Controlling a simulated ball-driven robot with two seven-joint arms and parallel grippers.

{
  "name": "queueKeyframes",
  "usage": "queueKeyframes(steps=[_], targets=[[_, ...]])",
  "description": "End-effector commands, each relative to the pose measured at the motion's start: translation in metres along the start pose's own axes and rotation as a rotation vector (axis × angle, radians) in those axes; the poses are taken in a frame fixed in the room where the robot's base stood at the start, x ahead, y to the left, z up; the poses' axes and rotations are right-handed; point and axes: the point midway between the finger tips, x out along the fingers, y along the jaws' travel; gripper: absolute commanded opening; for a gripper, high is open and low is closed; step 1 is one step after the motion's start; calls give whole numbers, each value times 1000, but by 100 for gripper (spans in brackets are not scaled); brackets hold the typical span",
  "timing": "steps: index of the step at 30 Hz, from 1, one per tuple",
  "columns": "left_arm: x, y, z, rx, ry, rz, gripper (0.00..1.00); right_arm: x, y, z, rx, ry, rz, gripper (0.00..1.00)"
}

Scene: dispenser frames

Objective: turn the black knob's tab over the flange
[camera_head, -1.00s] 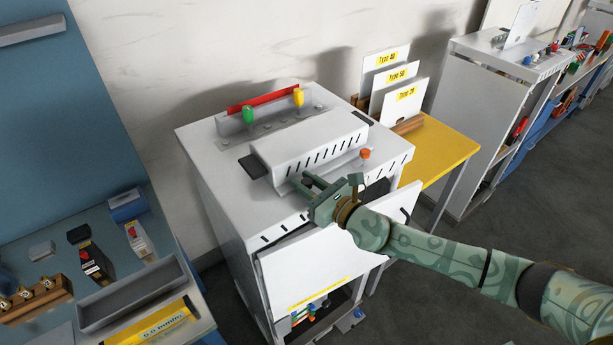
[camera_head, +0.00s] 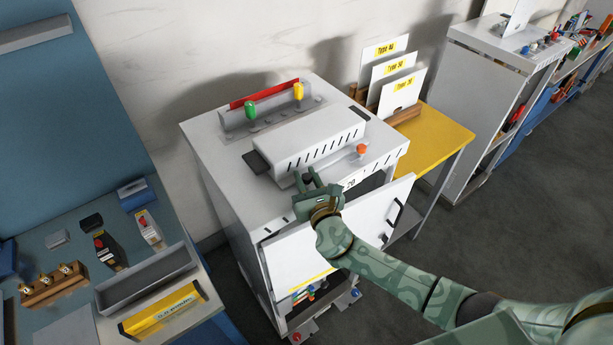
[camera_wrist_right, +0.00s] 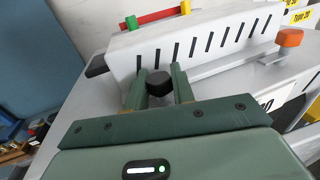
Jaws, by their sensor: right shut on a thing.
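The black knob (camera_wrist_right: 159,83) sits low at the front of the white slotted cover on the dispenser. My right gripper (camera_wrist_right: 160,82) is shut on it, one finger on each side. The pale flange (camera_wrist_right: 230,65) runs along the cover's foot, right of the knob. An orange knob (camera_head: 361,149) stands at the flange's right end. I cannot make out the black knob's tab or whether it lies over the flange. My left gripper is not in view.
The slotted cover (camera_head: 312,141) lies on the white cabinet (camera_head: 215,150), with a green knob (camera_head: 251,109), a yellow knob (camera_head: 298,90) and a red bar (camera_head: 263,95) behind.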

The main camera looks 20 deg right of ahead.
Motion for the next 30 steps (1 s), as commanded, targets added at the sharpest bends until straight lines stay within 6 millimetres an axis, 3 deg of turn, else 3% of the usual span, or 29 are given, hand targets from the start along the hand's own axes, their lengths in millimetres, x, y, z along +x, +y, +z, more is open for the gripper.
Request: queueKeyframes(steps=[8,9,10,11,22,26,30], targets=[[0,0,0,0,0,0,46,0,0,1,0,-2,-1,2],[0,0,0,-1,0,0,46,0,0,1,0,-2,-1,36],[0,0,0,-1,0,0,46,0,0,1,0,-2,-1,44],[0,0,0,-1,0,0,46,0,0,1,0,-2,-1,46],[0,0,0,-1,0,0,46,-8,0,-1,1,0,1,46],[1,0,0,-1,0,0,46,-32,0,-1,2,2,2,46],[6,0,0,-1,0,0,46,-70,0,-3,3,2,2,46]])
